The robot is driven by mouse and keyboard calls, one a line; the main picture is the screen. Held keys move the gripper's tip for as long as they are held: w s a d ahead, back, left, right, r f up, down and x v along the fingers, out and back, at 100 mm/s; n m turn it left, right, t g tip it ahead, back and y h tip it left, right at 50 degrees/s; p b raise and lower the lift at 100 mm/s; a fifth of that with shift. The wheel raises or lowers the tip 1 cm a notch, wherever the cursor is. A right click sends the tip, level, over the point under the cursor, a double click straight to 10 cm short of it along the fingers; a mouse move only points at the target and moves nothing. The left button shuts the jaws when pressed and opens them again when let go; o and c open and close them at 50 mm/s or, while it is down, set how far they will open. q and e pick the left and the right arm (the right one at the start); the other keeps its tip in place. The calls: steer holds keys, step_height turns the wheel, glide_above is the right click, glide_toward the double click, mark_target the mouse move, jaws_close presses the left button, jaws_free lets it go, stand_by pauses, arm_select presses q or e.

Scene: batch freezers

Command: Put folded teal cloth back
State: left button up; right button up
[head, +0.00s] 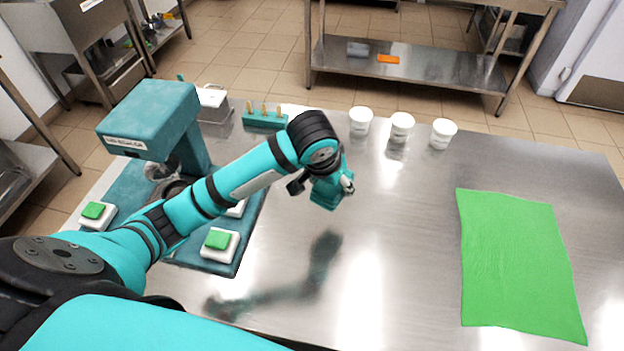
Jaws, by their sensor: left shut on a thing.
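My left gripper (322,188) hangs above the steel table, right of the teal mat. It is shut on a small darker teal piece (332,198), which looks like the folded teal cloth. My own wrist hides much of the grip, and the fingers are hard to make out. The piece is held clear of the table, with a shadow below it. My right gripper is not in view.
A teal machine (150,115) stands on a teal mat (195,258) at left. White blocks with green tops (219,240) sit on the mat. A teal peg holder (265,119) and several white tubs (401,128) line the back. A green cloth (520,260) lies at right. The table's middle (400,230) is free.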

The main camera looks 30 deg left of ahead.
arm_select(q)
steer(key=f, duration=0.3)
steer(key=a+f+b, duration=0.1)
steer(key=f, duration=0.2)
steer(key=shift+a+f, duration=0.15)
steer(key=shift+f, duration=0.25)
steer(key=shift+w+a+f, duration=0.1)
steer(key=shift+a+f, duration=0.1)
steer(key=w+a, duration=0.3)
steer(key=w+a+f, duration=0.1)
steer(key=w+a, duration=0.2)
steer(key=w, duration=0.1)
steer(key=w+a+p, duration=0.1)
steer(key=w+a, duration=0.2)
steer(key=shift+w+a+f, duration=0.2)
steer(key=shift+w+a, duration=0.1)
steer(key=shift+w, duration=0.05)
steer(key=shift+w+a, duration=0.35)
steer(key=shift+w, duration=0.05)
step_height(320, 180, down, 3)
steer(key=shift+a+f+p, duration=0.1)
steer(key=shift+f+p, duration=0.1)
steer(key=shift+p, duration=0.2)
steer(key=shift+f, duration=0.15)
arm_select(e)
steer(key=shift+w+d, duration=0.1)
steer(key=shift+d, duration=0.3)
